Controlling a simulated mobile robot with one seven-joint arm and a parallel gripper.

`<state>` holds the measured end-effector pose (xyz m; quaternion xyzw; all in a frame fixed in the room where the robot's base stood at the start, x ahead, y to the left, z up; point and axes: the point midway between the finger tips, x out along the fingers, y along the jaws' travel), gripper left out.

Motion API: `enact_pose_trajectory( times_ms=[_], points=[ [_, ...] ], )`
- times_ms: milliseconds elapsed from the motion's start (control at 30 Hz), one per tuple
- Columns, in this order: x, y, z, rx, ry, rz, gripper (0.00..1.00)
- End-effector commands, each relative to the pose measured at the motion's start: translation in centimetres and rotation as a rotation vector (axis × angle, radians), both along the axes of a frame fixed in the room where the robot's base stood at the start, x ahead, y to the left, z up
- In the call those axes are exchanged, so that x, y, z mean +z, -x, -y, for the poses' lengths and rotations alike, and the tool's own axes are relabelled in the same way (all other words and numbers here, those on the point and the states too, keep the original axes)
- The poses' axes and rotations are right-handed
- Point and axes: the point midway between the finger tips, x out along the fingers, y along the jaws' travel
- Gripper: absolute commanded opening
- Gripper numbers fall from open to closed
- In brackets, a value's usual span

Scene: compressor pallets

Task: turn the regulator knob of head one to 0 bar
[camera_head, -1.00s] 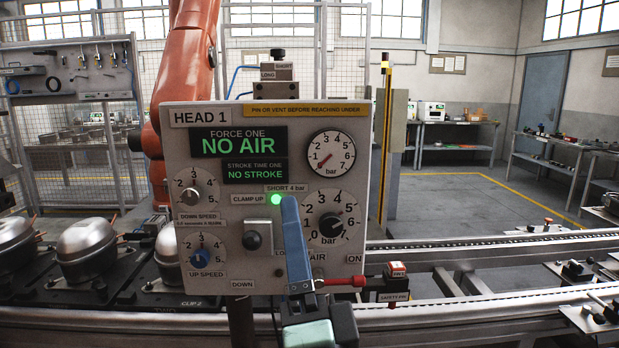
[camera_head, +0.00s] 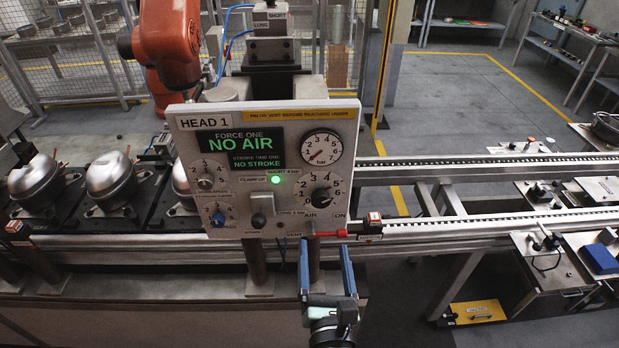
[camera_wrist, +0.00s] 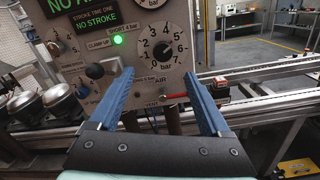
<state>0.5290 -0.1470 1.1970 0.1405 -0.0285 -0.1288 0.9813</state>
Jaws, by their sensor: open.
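The HEAD 1 panel (camera_head: 180,150) faces me, upright. Its regulator knob (camera_head: 321,197) is black and round, on a white dial marked up to 7 with "bar", at the lower right. The knob's exact setting is too small to read. In the wrist view the knob (camera_wrist: 162,52) is unobstructed, slightly above and between the fingertips. The round gauge (camera_head: 321,148) above has its red needle near the low end. My gripper (camera_head: 325,246) has two blue fingers, open and empty, in front of and below the knob, apart from it.
A red lever (camera_head: 330,233) and a safety pin block (camera_head: 373,222) sit at the panel's lower right. A black knob (camera_head: 258,221) and a blue speed knob (camera_head: 218,219) are left. Conveyor rails (camera_head: 470,225) run right. Silver compressors (camera_head: 110,178) stand left.

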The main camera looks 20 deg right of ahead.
Motion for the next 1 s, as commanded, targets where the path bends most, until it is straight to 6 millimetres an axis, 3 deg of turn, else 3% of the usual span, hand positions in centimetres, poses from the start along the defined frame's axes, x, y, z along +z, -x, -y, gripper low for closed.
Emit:
enact_pose_trajectory(
  times_ms=[133,267,800,1000],
  points=[
    [-0.3,0.5,0.5,-0.017,-0.066,-0.003,0.81],
    [-0.4,-0.4,0.8,-0.018,-0.071,-0.001,0.81],
    [-0.5,-8.9,3.2,-0.016,-0.068,0.0,0.81],
    [-0.5,-11.1,3.8,-0.016,-0.066,-0.002,0.81]
  ],
)
